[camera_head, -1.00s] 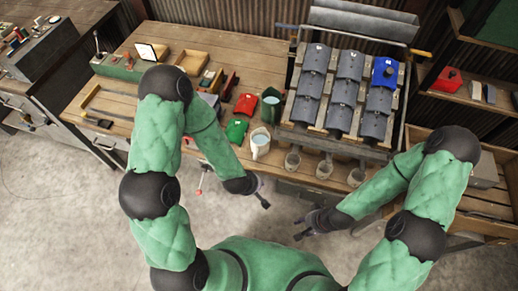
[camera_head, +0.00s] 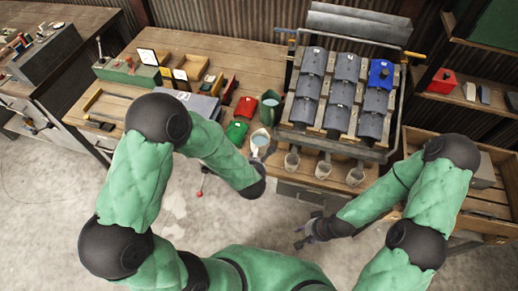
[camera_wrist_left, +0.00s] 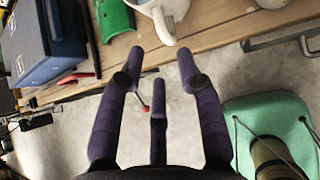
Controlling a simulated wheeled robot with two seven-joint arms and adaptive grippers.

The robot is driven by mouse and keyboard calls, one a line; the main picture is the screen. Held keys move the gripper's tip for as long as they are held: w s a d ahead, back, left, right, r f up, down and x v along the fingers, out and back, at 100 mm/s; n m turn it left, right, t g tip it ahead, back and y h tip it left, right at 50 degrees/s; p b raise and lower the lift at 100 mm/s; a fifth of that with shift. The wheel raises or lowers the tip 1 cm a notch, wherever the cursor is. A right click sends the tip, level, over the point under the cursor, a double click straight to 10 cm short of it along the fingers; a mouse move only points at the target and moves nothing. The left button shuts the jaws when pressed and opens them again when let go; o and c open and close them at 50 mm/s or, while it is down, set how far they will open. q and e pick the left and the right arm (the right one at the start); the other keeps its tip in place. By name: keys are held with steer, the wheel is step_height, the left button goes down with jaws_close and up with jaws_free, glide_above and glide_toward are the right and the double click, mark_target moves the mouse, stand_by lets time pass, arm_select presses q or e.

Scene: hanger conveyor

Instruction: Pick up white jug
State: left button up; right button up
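The white jug (camera_head: 259,141) stands upright near the front edge of the workbench, left of the tilted rack, with something pale blue inside. My right gripper (camera_head: 302,238) appears open and empty over the floor, in front of the bench.
A green jug (camera_head: 268,107) stands close behind the white one. A green part (camera_head: 237,130) and a red part (camera_head: 246,106) lie to the left, beside a grey-blue box (camera_head: 187,105).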

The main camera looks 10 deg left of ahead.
mark_target(259, 149)
arm_select(q)
steer(key=b+x, duration=0.2)
steer(key=x, duration=0.7)
steer(key=shift+f, duration=0.25)
steer(key=shift+w, duration=0.1)
jaws_close()
